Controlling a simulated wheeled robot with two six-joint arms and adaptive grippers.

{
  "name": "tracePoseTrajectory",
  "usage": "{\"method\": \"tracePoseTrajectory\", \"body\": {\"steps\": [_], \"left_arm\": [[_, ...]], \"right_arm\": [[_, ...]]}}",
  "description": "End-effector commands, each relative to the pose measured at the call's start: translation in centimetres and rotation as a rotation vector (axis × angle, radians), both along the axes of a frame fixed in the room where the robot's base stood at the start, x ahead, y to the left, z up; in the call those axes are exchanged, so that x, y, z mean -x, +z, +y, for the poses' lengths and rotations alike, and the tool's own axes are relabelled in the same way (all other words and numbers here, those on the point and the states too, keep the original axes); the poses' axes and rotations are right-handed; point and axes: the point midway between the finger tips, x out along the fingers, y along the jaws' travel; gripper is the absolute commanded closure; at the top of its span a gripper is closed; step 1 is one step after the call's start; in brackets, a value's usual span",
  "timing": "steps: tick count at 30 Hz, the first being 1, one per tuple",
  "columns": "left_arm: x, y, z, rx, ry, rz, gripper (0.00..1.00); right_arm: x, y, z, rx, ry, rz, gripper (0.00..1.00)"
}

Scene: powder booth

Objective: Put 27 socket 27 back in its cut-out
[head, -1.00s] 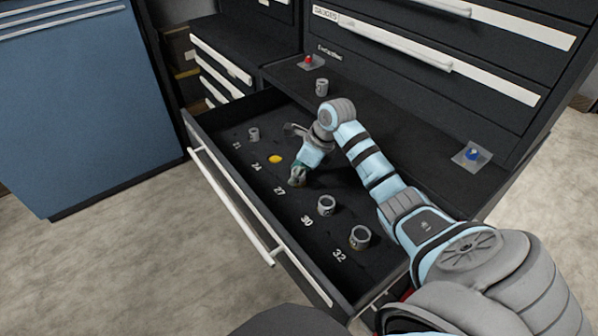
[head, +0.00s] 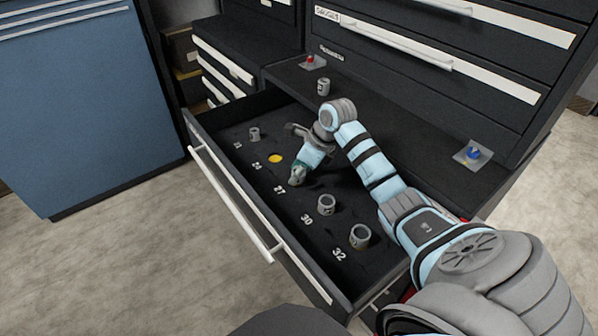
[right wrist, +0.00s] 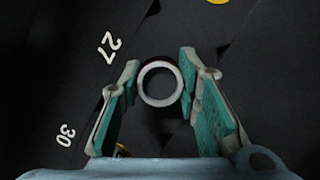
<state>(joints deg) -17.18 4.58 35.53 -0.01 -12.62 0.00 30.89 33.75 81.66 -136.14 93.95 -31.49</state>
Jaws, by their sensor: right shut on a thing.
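Socket 27 is a grey metal ring seen end-on in the right wrist view (right wrist: 160,83), between the two green-padded fingers of my right gripper (right wrist: 160,92). The gripper is shut on it. In the head view my right gripper (head: 297,178) points down into the drawer beside the "27" label (head: 279,190), and its fingers hide most of the socket. The cut-out under the socket is hidden, so I cannot tell how deep the socket sits. My left gripper does not show.
Other sockets stand by the labels 21 (head: 254,134), 30 (head: 326,205) and 32 (head: 360,236). The cut-out by 24 (head: 275,158) is empty and yellow. A loose socket (head: 323,87) stands on the ledge behind the drawer. The drawer front (head: 235,205) borders the near side.

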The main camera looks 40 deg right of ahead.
Motion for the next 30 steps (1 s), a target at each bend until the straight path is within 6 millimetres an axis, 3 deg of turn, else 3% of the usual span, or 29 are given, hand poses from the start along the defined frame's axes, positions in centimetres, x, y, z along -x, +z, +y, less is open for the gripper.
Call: {"method": "tracePoseTrajectory", "body": {"steps": [1,9,10,14,26,30], "left_arm": [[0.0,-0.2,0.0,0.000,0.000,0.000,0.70],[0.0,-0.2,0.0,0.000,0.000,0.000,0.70],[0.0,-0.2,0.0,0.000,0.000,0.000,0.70],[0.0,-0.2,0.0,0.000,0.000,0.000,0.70],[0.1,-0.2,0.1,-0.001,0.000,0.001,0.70],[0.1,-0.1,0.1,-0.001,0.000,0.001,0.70]], "right_arm": [[0.7,-1.2,0.1,-0.007,-0.004,0.033,1.00],[0.7,-1.2,0.1,-0.007,-0.004,0.033,1.00],[0.7,-1.2,0.1,-0.006,-0.003,0.033,0.65],[0.7,-1.2,0.1,-0.007,-0.004,0.033,0.47],[0.7,-1.1,0.0,-0.004,-0.003,0.032,0.47],[1.1,0.3,-0.3,-0.001,-0.004,0.027,0.47]]}}
